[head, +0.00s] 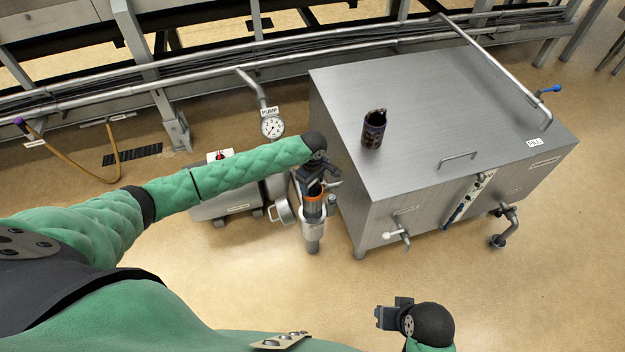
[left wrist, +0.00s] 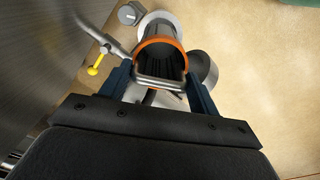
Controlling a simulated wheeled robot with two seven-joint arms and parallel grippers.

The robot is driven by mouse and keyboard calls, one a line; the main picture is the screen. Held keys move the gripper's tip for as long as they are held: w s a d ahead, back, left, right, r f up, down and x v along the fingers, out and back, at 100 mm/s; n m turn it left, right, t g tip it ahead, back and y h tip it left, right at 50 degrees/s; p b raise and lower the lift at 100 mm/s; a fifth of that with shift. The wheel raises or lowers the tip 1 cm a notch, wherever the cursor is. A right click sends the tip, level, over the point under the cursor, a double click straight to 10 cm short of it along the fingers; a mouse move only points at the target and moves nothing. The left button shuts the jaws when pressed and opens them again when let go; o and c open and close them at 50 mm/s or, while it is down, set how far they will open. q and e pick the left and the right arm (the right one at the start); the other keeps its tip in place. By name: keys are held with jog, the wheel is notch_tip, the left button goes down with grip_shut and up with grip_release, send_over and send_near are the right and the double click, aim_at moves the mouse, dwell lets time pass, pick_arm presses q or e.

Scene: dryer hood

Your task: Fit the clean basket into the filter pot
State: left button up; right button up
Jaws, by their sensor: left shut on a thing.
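The clean basket, a dark grey cylinder with an orange rim, hangs upright below my left gripper (head: 314,184) in the head view. The left wrist view shows the basket's rim (left wrist: 181,51), its ribbed dark inside and its wire handle (left wrist: 160,82) between my fingers. My left gripper is shut on the basket. The pale metal filter pot (head: 313,234) stands directly below, its top partly hidden by the basket. I cannot tell how far the basket's lower end is inside it. My right gripper (head: 386,317) is at the bottom, apart from everything; its jaw opening is unclear.
A dark, stained basket (head: 374,128) stands on the big steel tank (head: 440,105) right of the pot. A round lid-like part (head: 281,211) sits left of the pot. The pump gauge (head: 272,126) is behind. Open floor lies in front and to the right.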

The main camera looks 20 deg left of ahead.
aim_at(313, 189)
pick_arm(q)
jog(key=shift+f, duration=1.95)
pick_arm(e)
jog(key=shift+w+a+f, duration=0.2)
jog(key=shift+w+a, duration=0.05)
jog(key=shift+a, duration=0.2)
jog(key=shift+s+d, duration=0.1)
pick_arm(q)
jog(key=shift+p, duration=1.9)
pick_arm(e)
jog(key=shift+r, duration=2.05)
